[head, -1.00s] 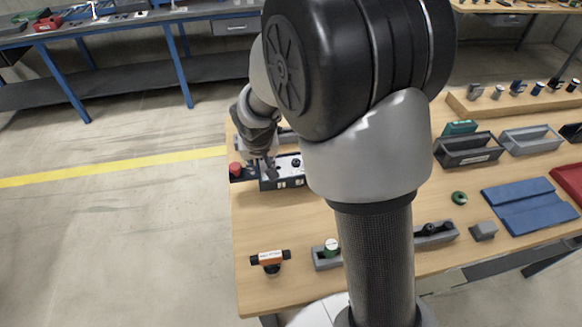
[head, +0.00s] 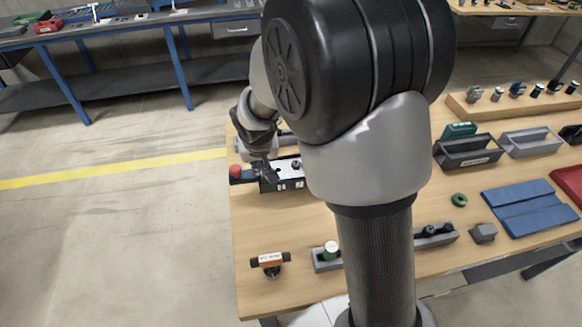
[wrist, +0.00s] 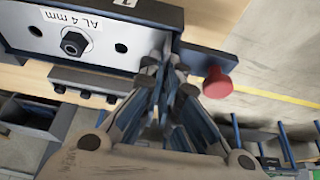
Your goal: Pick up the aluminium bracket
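No separate part that I can name for sure as the aluminium bracket shows. In the wrist view a light metal plate (wrist: 95,38) with a bolt, round holes and an "AL 4 mm" label lies in a dark fixture (wrist: 172,17). I cannot tell whether this plate is the bracket. My gripper (wrist: 162,66) is at the fixture's edge, beside the red knob (wrist: 217,82). Its fingertips are close together, and whether anything is between them is unclear. In the head view the fixture (head: 283,187) sits at the table's left side, with my gripper (head: 263,169) at its left end.
The floor left of the table is clear.

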